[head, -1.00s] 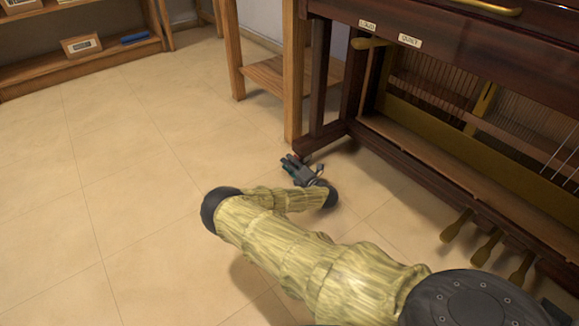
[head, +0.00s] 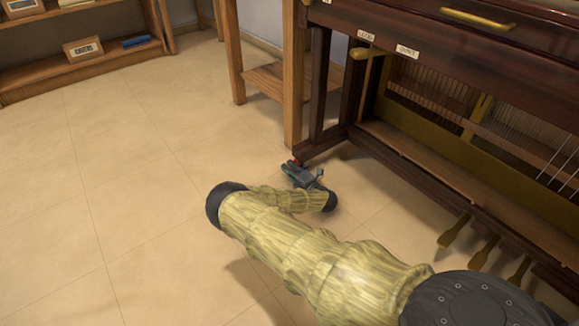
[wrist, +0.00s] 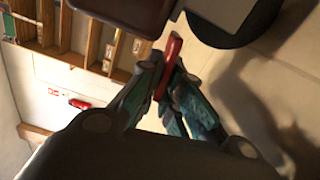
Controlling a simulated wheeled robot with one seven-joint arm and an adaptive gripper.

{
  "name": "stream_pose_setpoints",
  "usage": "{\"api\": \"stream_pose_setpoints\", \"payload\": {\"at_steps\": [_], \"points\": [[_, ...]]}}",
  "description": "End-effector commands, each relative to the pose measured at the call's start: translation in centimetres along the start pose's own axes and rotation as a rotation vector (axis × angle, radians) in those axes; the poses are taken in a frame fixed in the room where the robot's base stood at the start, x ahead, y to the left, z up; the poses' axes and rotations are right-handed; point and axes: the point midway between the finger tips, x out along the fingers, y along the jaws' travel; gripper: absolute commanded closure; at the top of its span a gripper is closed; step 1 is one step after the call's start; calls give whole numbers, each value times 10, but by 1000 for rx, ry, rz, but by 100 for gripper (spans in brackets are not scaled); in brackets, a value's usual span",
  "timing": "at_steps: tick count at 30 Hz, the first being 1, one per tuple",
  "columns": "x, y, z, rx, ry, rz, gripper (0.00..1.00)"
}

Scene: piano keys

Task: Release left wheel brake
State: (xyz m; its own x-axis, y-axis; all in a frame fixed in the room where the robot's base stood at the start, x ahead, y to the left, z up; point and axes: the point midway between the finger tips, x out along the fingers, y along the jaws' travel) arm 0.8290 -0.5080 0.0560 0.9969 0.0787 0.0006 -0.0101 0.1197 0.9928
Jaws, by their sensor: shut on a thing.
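The piano's left front leg (head: 322,144) stands on the tiled floor, with a small red brake lever (head: 297,161) low beside its foot. In the wrist view the red lever (wrist: 170,62) sits between my fingertips, pointing up out of them. My gripper (head: 297,166) is low near the floor and shut on the lever. In the wrist view my gripper (wrist: 160,90) has teal-padded fingers on both sides of it. A dark rounded part (wrist: 237,32), which may be the wheel, lies just right of the lever. I cannot tell the lever's angle clearly.
A wooden table (head: 292,95) stands close behind the piano leg. Brass pedals (head: 454,231) stick out at the right under the piano. A shelf (head: 85,68) is at the back left. The floor at left is clear. A smaller red thing (wrist: 80,104) lies farther off.

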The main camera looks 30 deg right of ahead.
Motion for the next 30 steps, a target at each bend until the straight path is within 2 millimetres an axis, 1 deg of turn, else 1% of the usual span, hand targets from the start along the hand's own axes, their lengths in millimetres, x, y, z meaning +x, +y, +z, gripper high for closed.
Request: {"api": "stream_pose_setpoints", "payload": {"at_steps": [1, 11, 21, 30], "points": [[0, 8, 2, 29, -2, 0, 100], [0, 18, 4, 246, -3, 1, 100], [0, 24, 6, 436, -1, 0, 100], [0, 24, 7, 514, -2, 0, 100]]}}
